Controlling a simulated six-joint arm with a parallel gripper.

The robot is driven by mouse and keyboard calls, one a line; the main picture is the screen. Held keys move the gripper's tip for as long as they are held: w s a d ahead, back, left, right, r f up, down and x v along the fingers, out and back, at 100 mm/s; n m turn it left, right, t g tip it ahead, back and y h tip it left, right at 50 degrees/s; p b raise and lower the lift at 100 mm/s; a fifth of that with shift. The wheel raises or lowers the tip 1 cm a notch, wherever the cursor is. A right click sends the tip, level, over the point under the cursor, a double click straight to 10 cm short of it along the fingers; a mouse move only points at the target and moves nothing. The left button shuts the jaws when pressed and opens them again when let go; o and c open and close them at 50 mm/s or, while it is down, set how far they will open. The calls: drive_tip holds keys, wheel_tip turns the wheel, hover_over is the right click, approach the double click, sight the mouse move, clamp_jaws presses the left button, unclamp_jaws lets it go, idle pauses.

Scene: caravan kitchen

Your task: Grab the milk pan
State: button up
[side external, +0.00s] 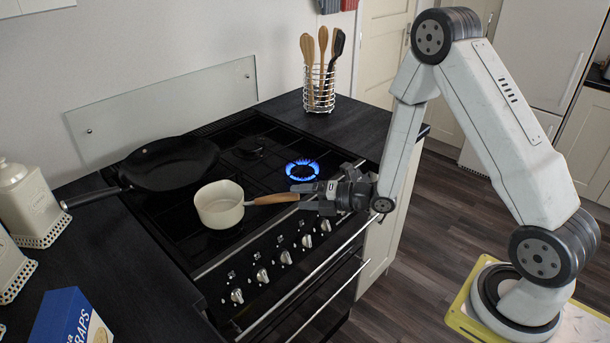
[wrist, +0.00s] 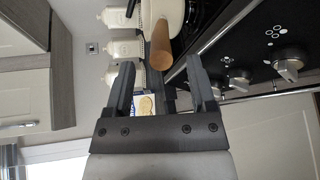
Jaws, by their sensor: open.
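The milk pan (side external: 219,206) is small and cream-coloured with a wooden handle (side external: 272,199). It stands on the front of the black hob, its handle pointing right toward my gripper (side external: 308,196). My gripper is open at the handle's end; from the side I cannot tell whether the handle tip is between the fingers. In the wrist view the wooden handle (wrist: 161,47) points toward my open gripper (wrist: 165,80), lying ahead of and roughly between the fingertips. Part of the pan's cream body (wrist: 163,15) shows at the top of that view.
A black frying pan (side external: 168,163) sits at the hob's left. A utensil holder (side external: 319,88) stands behind. Control knobs (side external: 285,257) line the cooker front.

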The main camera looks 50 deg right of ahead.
sight(286, 197)
drive_tip(key=shift+x, duration=2.3)
drive_tip(key=shift+d+f, duration=0.1)
drive_tip(key=shift+c, duration=0.2)
clamp_jaws()
